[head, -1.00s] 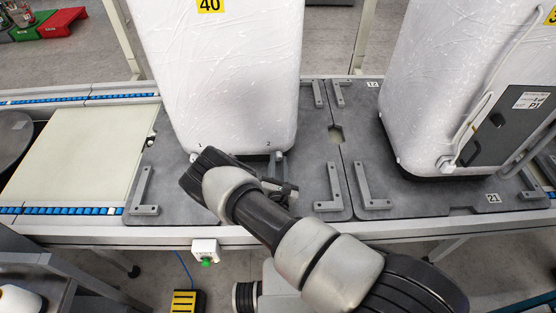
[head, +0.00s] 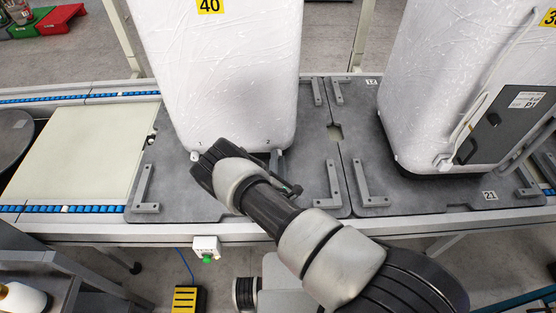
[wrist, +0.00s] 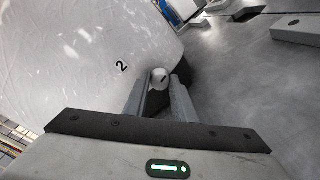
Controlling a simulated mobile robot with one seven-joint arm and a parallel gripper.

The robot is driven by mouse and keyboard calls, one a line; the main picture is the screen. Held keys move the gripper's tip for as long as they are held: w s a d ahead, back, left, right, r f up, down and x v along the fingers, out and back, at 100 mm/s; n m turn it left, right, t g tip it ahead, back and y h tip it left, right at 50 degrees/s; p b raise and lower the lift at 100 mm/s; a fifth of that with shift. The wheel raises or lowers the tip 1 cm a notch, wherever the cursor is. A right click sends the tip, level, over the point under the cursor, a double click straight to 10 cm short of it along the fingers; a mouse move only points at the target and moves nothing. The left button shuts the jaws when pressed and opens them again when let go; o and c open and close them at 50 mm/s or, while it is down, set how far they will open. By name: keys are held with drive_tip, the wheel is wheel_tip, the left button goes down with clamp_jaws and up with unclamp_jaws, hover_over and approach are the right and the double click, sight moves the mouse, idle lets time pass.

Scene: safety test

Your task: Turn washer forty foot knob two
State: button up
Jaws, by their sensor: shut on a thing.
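The white washer marked 40 (head: 225,75) stands upright on a grey plate, with knob labels 1 and 2 at its lower front edge. Knob two (wrist: 160,77) is a small round light knob with a dark mark, below the printed 2 in the wrist view. My gripper (wrist: 160,88) is shut on knob two, one finger on each side of it. In the head view my gripper (head: 278,161) is at the washer's lower right corner, where it hides the knob. Knob one (head: 194,156) shows at the lower left, close beside my arm.
Another white washer (head: 430,85) stands to the right on a plate marked 21. Grey L-shaped brackets (head: 333,188) stand up from the plates. A pale panel (head: 80,150) lies on the conveyor at left. A box with a green button (head: 207,250) hangs on the front rail.

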drive_tip(key=o, duration=1)
drive_tip(key=shift+o, duration=0.2)
drive_tip(key=shift+s, duration=0.1)
drive_tip(key=s, duration=1.1)
drive_tip(key=s+r, duration=0.1)
drive_tip(key=s, duration=0.5)
drive_tip(key=shift+s+a+p, duration=0.1)
drive_tip(key=shift+p, duration=0.2)
drive_tip(key=shift+r, duration=0.15)
